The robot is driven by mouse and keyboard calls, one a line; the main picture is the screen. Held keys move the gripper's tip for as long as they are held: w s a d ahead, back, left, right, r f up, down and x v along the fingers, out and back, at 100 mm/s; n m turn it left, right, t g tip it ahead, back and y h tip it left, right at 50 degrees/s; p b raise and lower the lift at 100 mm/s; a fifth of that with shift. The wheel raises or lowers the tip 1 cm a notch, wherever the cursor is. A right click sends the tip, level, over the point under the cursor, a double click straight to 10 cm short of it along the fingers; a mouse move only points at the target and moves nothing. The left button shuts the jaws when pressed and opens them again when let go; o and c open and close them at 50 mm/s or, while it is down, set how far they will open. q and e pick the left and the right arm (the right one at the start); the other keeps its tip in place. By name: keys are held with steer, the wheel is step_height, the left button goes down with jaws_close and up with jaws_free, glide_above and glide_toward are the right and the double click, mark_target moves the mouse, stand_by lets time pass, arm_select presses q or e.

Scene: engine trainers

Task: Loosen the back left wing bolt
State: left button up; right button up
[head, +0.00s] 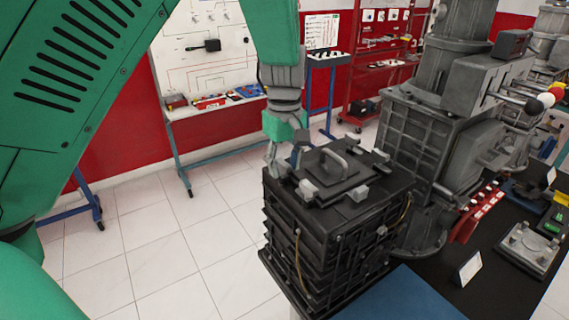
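A black ribbed box (330,245) stands on the table, with a flat lid (330,170) and a raised handle (334,158) in its middle. Grey wing bolts sit around the lid: front left (307,190), front right (358,193) and back right (380,156). My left gripper (279,160) points down at the back left corner of the lid, its fingers low beside the edge. The back left wing bolt is mostly hidden by the gripper there, and I cannot tell whether the fingers touch it. My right gripper is out of view.
A large grey machine (435,130) stands close to the right of the box. A blue mat (405,297), a small white card (468,268) and a red rack (478,212) lie on the black table. Tiled floor (195,235) is open to the left.

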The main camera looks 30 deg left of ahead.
mark_target(284, 162)
arm_select(q)
steer(key=shift+r, duration=0.25)
step_height(284, 162, up, 11)
steer(key=shift+w+r, duration=0.15)
steer(key=shift+r, duration=0.05)
stand_by(0.3)
